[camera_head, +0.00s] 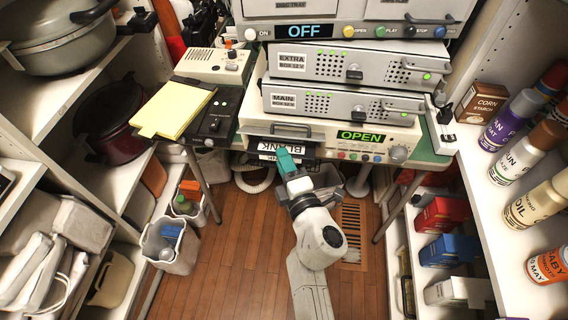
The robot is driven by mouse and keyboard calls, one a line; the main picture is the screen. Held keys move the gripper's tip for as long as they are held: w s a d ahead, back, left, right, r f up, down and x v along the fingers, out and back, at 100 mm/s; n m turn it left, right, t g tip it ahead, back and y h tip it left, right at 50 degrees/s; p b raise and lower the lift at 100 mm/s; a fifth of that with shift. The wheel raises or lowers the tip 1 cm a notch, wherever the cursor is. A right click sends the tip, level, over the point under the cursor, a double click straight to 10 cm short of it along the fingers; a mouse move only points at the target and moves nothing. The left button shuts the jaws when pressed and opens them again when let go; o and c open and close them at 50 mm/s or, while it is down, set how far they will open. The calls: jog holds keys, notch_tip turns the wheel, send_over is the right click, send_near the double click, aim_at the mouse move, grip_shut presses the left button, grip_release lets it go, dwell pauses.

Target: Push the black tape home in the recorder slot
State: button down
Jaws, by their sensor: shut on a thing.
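The recorder (330,142) is the cream unit with a lit green "OPEN" display, low on the green-topped table. Its slot is at the left of its front, under a raised flap. The black tape (268,157), with a white label that seems to read "BLANK", sticks out at the slot. How deep it sits in the slot I cannot tell. My gripper (287,160), with a teal part, is in front of the recorder, shut on the tape's near edge. My gripper hides part of the tape, and its fingertips are hard to make out.
Grey "EXTRA" (345,68) and "MAIN" (342,101) boxes are stacked on the recorder. A yellow notepad (173,109) and a black device (215,119) stand to the left. Shelves line both sides.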

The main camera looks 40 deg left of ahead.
jog(key=shift+w+a, duration=0.3)
jog(key=shift+w, duration=0.25)
jog(key=c, duration=0.9)
grip_release()
jog(key=shift+o, duration=0.2)
jog(key=shift+s, duration=0.1)
jog(key=s+d+p, duration=0.1)
jog(key=s+d, duration=0.2)
jog(key=s, duration=0.2)
jog(key=shift+s+d+p, duration=0.35)
jog(key=shift+s, duration=0.05)
jog(key=shift+d, duration=0.15)
jog(key=p+v, duration=0.2)
jog(key=v, duration=0.8)
jog(key=shift+s+d, duration=0.2)
jog(key=shift+s, duration=0.05)
